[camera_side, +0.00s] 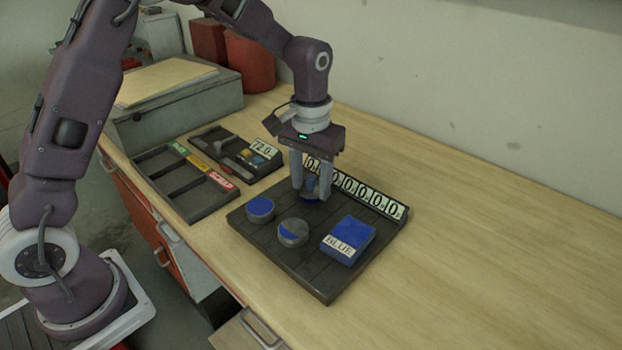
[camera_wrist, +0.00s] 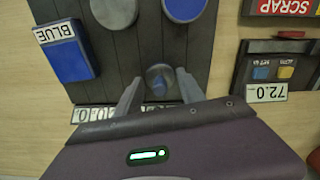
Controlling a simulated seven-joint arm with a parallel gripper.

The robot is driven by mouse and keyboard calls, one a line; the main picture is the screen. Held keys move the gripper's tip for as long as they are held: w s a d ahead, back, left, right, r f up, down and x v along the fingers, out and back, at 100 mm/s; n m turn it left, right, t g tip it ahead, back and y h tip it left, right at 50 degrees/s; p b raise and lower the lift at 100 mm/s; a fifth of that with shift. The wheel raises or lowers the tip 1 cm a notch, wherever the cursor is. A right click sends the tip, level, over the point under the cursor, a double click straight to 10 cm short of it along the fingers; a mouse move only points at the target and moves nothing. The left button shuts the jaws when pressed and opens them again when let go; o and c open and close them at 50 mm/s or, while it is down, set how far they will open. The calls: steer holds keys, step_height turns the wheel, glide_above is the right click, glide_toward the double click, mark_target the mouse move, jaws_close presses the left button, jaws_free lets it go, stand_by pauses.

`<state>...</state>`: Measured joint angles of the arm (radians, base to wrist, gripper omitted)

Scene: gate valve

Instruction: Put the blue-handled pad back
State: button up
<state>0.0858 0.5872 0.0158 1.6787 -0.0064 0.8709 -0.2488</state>
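In the wrist view the fingers (camera_wrist: 158,77) are spread, with a narrow gap on either side of the piece. Whether the piece touches the board's surface or a recess is hidden.
A tray labelled SCRAP (camera_side: 185,184) and a 72.0 panel (camera_side: 237,152) lie left. Table right is clear.

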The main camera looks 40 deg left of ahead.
mark_target(310, 177)
steer(key=shift+o, duration=1.1)
step_height(310, 177, up, 12)
steer(key=shift+r, duration=0.25)
steer(key=s+a+r+m+t, duration=0.1)
steer(key=s+r+t, duration=0.15)
steer(key=s, duration=0.55)
steer(key=s+a+r+t, duration=0.1)
steer(key=s+r, duration=0.3)
steer(key=s, duration=0.4)
steer(key=s+a+f+m+t, duration=0.1)
steer(key=s+f, duration=0.3)
steer(key=s, duration=0.6)
steer(key=shift+s+f+t, duration=0.2)
steer(key=shift+f+t, duration=0.05)
steer(key=shift+t, duration=0.3)
